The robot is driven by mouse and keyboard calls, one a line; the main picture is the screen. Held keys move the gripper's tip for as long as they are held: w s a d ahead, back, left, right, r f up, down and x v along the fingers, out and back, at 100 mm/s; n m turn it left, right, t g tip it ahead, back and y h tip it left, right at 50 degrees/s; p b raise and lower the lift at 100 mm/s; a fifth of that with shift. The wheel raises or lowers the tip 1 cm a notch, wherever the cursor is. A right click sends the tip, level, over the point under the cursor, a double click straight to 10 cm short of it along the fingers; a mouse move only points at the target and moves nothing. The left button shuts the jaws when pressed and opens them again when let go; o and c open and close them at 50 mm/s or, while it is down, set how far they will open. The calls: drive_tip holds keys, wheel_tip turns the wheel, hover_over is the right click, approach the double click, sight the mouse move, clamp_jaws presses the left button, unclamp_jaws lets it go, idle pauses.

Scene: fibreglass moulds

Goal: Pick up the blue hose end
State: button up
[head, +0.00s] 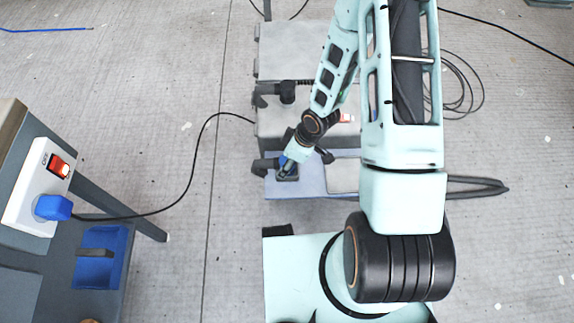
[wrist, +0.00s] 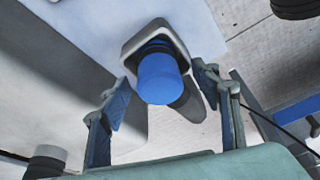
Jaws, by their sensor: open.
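The blue hose end (wrist: 158,78) is a short blue cylinder in the wrist view, with a dark ribbed collar behind it. It sits in a grey square fitting (wrist: 133,47) on a pale surface. My gripper (wrist: 163,88) is open, with one blue-padded finger on each side of the hose end. I see gaps between the fingers and the hose end. In the head view my gripper (head: 287,168) points down at the front of a grey machine (head: 285,120), and it mostly hides the hose end there.
A bench (head: 60,240) at left carries a white switch box (head: 40,185) with a red switch and blue plug (head: 53,207). A black cable (head: 190,170) runs across the floor from the plug to the machine. Dark hose coils (head: 462,90) lie at right. Floor between bench and machine is otherwise clear.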

drive_tip(key=c, duration=1.3)
drive_tip(key=shift+r, duration=0.15)
drive_tip(key=shift+r+p, duration=0.35)
drive_tip(key=shift+r, duration=0.25)
drive_tip(key=v, duration=0.1)
drive_tip(key=p+v, duration=0.1)
drive_tip(key=shift+a+r, duration=0.15)
drive_tip(key=shift+r, duration=0.2)
drive_tip(key=s+d+r+p, duration=0.1)
drive_tip(key=s+r+p, duration=0.2)
drive_tip(key=s+p, duration=0.1)
drive_tip(key=s+d+r+p, duration=0.1)
drive_tip(key=s+r+p, duration=0.2)
drive_tip(key=s+p, duration=0.1)
drive_tip(key=s+d+r+p, duration=0.1)
drive_tip(key=s+r+p, duration=0.2)
drive_tip(key=s+p, duration=0.2)
drive_tip(key=shift+s+d+p, duration=0.15)
drive_tip(key=shift+p, duration=0.2)
